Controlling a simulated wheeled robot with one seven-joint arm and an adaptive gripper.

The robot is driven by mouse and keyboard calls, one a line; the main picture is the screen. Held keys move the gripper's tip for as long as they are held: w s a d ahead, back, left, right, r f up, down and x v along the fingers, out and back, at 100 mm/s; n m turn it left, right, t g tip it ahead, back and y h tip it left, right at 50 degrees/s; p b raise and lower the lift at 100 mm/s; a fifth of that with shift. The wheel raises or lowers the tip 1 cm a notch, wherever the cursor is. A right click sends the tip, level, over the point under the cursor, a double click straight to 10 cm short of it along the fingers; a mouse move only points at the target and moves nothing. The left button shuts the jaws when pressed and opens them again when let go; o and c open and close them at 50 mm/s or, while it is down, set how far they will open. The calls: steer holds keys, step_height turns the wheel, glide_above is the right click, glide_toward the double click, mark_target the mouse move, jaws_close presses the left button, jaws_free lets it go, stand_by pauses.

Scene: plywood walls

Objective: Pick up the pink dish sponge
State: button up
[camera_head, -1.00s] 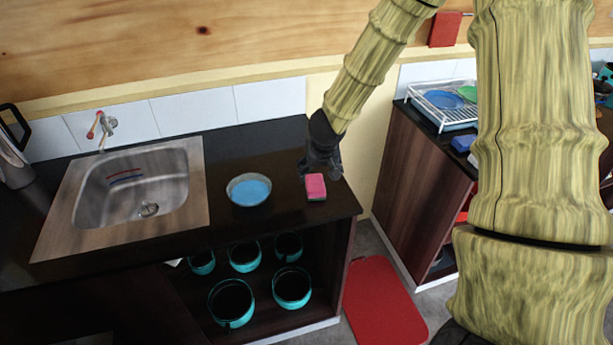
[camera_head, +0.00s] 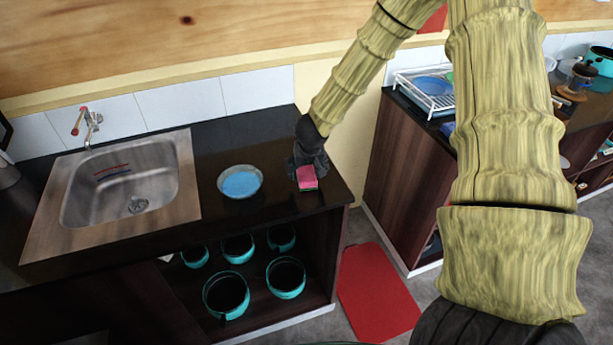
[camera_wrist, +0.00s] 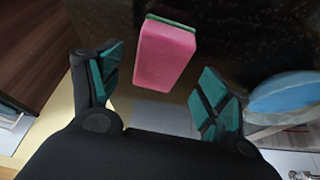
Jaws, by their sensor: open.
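The pink dish sponge (camera_head: 307,177), with a green layer on one side, is on the dark countertop (camera_head: 270,208) near its right end. In the wrist view the sponge (camera_wrist: 165,57) appears ahead of and between the two spread fingers, with gaps to both. My gripper (camera_head: 309,170) is at the sponge in the head view, close above or behind it. Its fingers (camera_wrist: 157,92) are open with teal pads and hold nothing. Whether a fingertip touches the sponge cannot be told from the head view.
A bowl with a blue inside (camera_head: 240,182) stands left of the sponge; a steel sink (camera_head: 125,190) is farther left. Teal pots (camera_head: 226,293) fill the shelf below. A tiled wall (camera_head: 180,107) is behind. A red mat (camera_head: 378,291) lies on the floor, and a dish rack (camera_head: 430,92) stands right.

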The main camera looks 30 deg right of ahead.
mark_target(307, 172)
steer(key=shift+p+x, duration=0.4)
steer(key=shift+x, duration=1.55)
steer(key=shift+d, duration=0.2)
steer(key=c, duration=0.9)
